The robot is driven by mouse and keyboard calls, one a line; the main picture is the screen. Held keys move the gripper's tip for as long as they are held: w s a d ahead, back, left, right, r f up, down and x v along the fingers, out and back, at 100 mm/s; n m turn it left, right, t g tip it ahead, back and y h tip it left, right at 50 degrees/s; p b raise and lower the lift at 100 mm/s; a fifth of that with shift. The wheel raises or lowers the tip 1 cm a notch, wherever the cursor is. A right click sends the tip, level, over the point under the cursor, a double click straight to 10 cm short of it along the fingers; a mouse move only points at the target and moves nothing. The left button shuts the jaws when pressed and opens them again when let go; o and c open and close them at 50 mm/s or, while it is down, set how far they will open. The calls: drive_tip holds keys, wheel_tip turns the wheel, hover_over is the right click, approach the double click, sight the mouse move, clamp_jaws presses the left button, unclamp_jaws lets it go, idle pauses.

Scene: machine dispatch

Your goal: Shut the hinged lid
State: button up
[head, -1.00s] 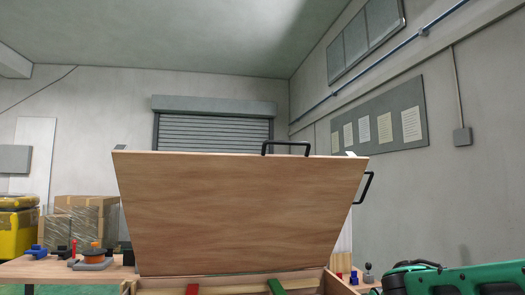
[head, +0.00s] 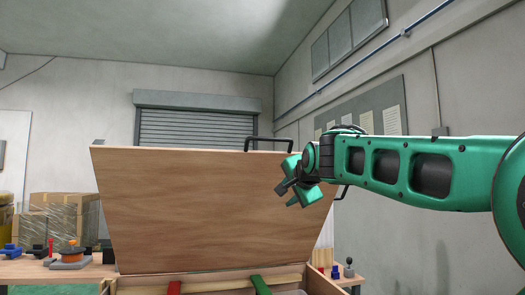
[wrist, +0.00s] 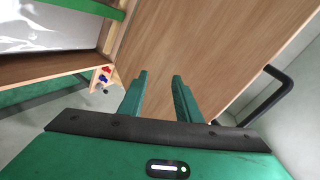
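A wooden lid (head: 190,210) stands open and tilted back on a wooden crate (head: 200,281). A black handle (head: 268,143) is on the lid's top edge; a black handle also shows at the right in the wrist view (wrist: 272,93). My gripper (head: 286,195) is in front of the lid's right part, its fingers pointing left. In the wrist view my two green fingers (wrist: 160,82) are apart with nothing between them. The lid's wood (wrist: 195,40) lies beyond them. I cannot tell whether they touch it.
Inside the crate are a red strip (head: 174,288), a green strip (head: 260,285) and a silvery wrapped item (wrist: 60,30). A workbench (head: 50,268) with small parts and wrapped boxes (head: 65,213) stands behind at left. A grey wall is at right.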

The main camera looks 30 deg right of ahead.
sight(266, 152)
drive_tip(key=w+r+m+t, duration=0.1)
drive_tip(key=r, duration=0.5)
drive_tip(key=w+a+r+m+t, duration=0.1)
drive_tip(key=w+r+t, duration=0.1)
drive_tip(key=r, duration=0.3)
drive_tip(key=w+a+r+m+t, duration=0.1)
drive_tip(key=r, duration=0.5)
drive_tip(key=shift+w+a+r+m+t, duration=0.15)
drive_tip(key=shift+w+r+m+t, duration=0.05)
drive_tip(key=shift+r+m+t, duration=0.15)
drive_tip(key=x, duration=1)
drive_tip(key=shift+w, duration=0.2)
drive_tip(key=shift+c, duration=0.7)
clamp_jaws()
drive_tip(key=shift+d, duration=0.45)
drive_tip(key=shift+s+a, duration=0.1)
drive_tip(key=shift+a, duration=0.05)
drive_tip(key=shift+f, duration=0.15)
